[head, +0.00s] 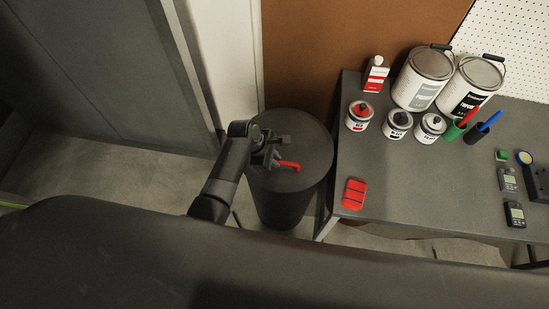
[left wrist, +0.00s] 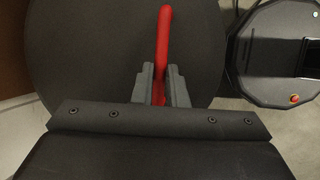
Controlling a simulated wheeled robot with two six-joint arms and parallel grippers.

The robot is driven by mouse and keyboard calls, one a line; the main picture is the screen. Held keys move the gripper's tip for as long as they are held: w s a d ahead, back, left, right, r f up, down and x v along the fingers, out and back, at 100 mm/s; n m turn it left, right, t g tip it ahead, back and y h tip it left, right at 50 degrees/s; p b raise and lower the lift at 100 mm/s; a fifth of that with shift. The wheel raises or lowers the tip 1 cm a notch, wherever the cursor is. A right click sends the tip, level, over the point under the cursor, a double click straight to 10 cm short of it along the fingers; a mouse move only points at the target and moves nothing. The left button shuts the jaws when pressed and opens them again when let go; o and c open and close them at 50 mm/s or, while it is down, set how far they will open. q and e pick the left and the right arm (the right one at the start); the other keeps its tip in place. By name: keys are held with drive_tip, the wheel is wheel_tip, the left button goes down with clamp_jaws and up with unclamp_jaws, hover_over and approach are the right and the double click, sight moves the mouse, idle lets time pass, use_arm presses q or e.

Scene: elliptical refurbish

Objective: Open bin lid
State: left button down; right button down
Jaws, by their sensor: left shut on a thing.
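A dark round bin (head: 283,202) stands on the floor left of the workbench. Its flat dark lid (head: 311,150) is on top and looks level, with no gap that I can make out. A red handle (head: 289,166) sticks up on the lid. My left gripper (head: 276,160) is over the lid, at the handle. In the left wrist view the red handle (left wrist: 165,45) runs between the two fingers of my left gripper (left wrist: 160,88), which are shut on it. The lid (left wrist: 95,50) fills much of that view. My right gripper is not in view.
The grey workbench (head: 400,185) is close on the bin's right. It holds paint cans (head: 424,78), small tins (head: 360,115), a red block (head: 354,194) and handheld meters (head: 515,214). A white post (head: 228,60) and brown panel (head: 350,35) stand behind. Open floor (head: 110,180) lies left.

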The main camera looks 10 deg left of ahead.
use_arm(q)
drive_tip(key=w+r+n+g, duration=0.1)
drive_tip(key=w+r+g, duration=0.5)
drive_tip(key=w+r, duration=0.3)
drive_tip(key=shift+w+r, duration=0.25)
drive_tip(key=shift+r, duration=1.9)
drive_tip(key=c, duration=1.5)
unclamp_jaws()
drive_tip(key=shift+o, duration=0.2)
drive_tip(key=b+v, duration=0.4)
drive_tip(key=v, duration=1.3)
drive_tip(key=shift+w+a, duration=0.25)
drive_tip(key=shift+w, duration=0.15)
